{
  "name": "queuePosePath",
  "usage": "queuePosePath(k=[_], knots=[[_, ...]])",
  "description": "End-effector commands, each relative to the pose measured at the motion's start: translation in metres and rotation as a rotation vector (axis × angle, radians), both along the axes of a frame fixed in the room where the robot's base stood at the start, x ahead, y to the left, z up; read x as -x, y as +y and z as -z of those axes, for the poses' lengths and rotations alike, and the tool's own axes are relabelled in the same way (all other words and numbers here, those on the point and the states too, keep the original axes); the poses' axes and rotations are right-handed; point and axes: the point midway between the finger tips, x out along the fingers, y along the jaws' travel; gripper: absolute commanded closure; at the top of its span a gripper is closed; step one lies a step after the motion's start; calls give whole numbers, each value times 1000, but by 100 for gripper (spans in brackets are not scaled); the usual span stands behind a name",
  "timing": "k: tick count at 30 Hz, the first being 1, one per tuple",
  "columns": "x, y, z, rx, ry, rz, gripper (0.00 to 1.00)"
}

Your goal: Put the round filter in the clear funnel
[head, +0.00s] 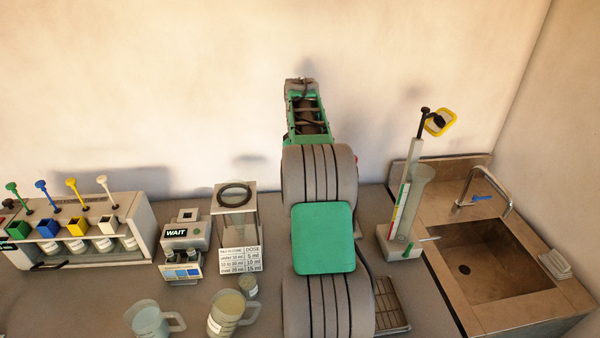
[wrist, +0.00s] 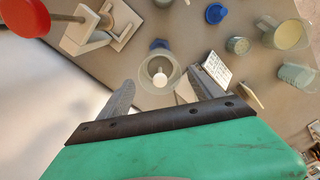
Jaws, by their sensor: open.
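In the head view a clear cone (head: 238,222), which looks like the funnel, sits in a pale stand left of my arm. A dark ring (head: 235,187) shows at its top. In the wrist view my gripper (wrist: 162,92) is open, its two grey fingers wide apart. Beyond and between them in the picture is a clear round vessel (wrist: 144,73) with a small white round piece (wrist: 160,80) inside. I cannot tell whether it is the same funnel, or whether the white piece is the filter. My gripper is hidden in the head view. Nothing is visibly held.
A dosing card (head: 240,261), a WAIT box (head: 184,236) and beakers (head: 225,312) stand near the funnel stand. A rack (head: 120,222) is at left. A tall column (head: 405,195) and sink (head: 487,268) are at right. A red disc (wrist: 24,16) shows close in the wrist view.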

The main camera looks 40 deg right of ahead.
Motion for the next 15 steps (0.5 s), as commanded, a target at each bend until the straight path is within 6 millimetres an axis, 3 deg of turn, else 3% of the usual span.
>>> queuePosePath(k=[5, 9, 15], knots=[[0, 0, -3, 1, -1, 0, 25], [-1, -1, -21, 2, -3, 0, 25], [-1, -1, -76, 2, -3, 1, 25]])
